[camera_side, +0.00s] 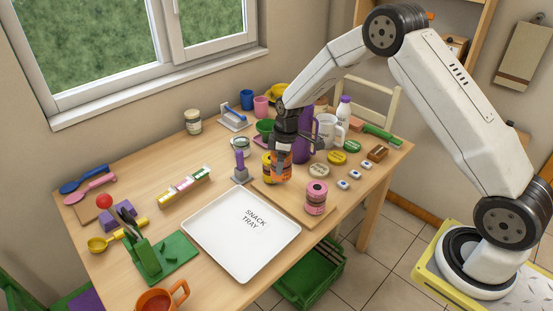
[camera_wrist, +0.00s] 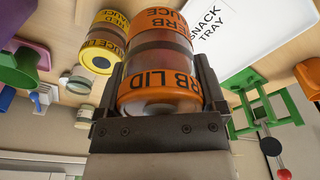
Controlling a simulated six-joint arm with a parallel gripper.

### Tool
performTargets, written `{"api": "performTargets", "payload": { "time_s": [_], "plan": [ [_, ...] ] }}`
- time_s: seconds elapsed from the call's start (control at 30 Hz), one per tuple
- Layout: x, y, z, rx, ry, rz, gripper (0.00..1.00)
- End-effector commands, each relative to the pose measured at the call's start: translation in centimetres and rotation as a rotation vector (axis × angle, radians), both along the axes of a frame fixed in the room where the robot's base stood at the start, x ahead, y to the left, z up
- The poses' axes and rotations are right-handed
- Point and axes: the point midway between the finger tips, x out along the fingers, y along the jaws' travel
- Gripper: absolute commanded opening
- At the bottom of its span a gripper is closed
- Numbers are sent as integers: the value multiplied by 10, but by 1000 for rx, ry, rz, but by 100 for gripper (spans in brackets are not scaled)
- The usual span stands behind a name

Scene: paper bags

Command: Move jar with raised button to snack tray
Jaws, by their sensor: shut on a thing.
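The snack tray (camera_side: 225,247) is a white, empty square tray at the table's front middle; its corner also shows in the wrist view (camera_wrist: 228,45). My gripper (camera_side: 281,160) is shut around a jar (camera_wrist: 160,75) with an orange lid lettered "HERB LID" and an orange "SAUCE" label. I cannot tell whether its lid button is raised, or whether it touches the board. A pink jar (camera_side: 316,196) stands at the wooden board's front right end.
The wooden board (camera_side: 293,205) lies right of the tray. A purple container (camera_side: 303,146) and white mug (camera_side: 329,130) stand behind the gripper. Loose lids (camera_side: 320,171) lie to the right. A green stand (camera_side: 148,258) is left of the tray.

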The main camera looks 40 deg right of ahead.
Motion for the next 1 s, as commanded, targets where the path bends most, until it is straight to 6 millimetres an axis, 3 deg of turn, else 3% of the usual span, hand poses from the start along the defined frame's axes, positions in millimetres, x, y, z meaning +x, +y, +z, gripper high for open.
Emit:
{"api": "performTargets", "payload": {
  "time_s": [0.3,0.5,0.7,1.0],
  "plan": [
    [8,96,-18,-1,0,239,8],
    [5,144,-27,0,-1,356,8],
    [2,165,-31,-1,-3,410,8],
    [2,167,-33,-1,-3,415,8]
  ]
}}
